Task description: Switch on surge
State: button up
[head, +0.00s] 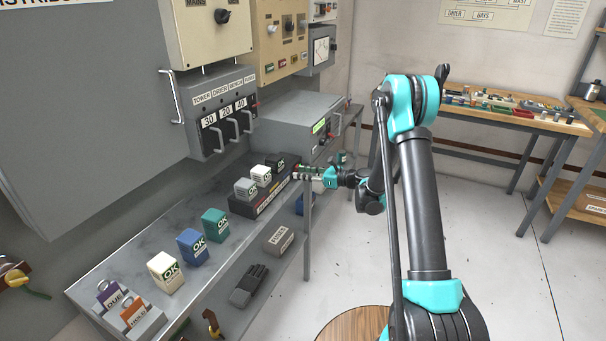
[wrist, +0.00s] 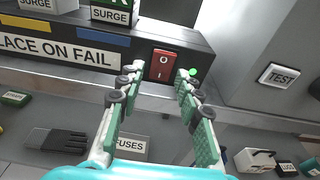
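The red rocker switch (wrist: 163,66), marked O and I, is on the right end of a dark strip housing (wrist: 178,38) in the wrist view. A bright green spot (wrist: 193,72) shows just right of it, by a fingertip. I cannot tell which side of the rocker is pressed. My gripper (wrist: 158,76) is open and empty. Its two green-padded fingers point at the housing, with the switch between and just beyond their tips. Contact cannot be told. In the head view my gripper (head: 300,173) is at the right end of the dark housing (head: 243,207); the switch is hidden.
Blocks labelled SURGE (wrist: 112,14) sit on the housing. A TEST button (wrist: 278,76) is on the grey unit to the right. Several OK blocks, including a green one (head: 215,224), stand along the grey shelf (head: 222,262). A glove (head: 250,284) lies below.

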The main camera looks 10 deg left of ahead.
jog(key=shift+o, duration=0.2)
jog(key=v, duration=1.2)
jog(key=s+d+n+h, duration=0.5)
jog(key=s+d+n, duration=0.1)
jog(key=s, duration=0.5)
jog(key=s+d+n+g+h, duration=0.1)
jog(key=s+d+n+h, duration=0.4)
jog(key=s+n, duration=0.3)
jog(key=s+d+f+n+h, duration=0.1)
jog(key=s+d+n+h, duration=0.4)
jog(key=s, duration=1)
jog(key=d+n, duration=0.1)
jog(key=n, duration=0.2)
jog(key=shift+d, duration=0.4)
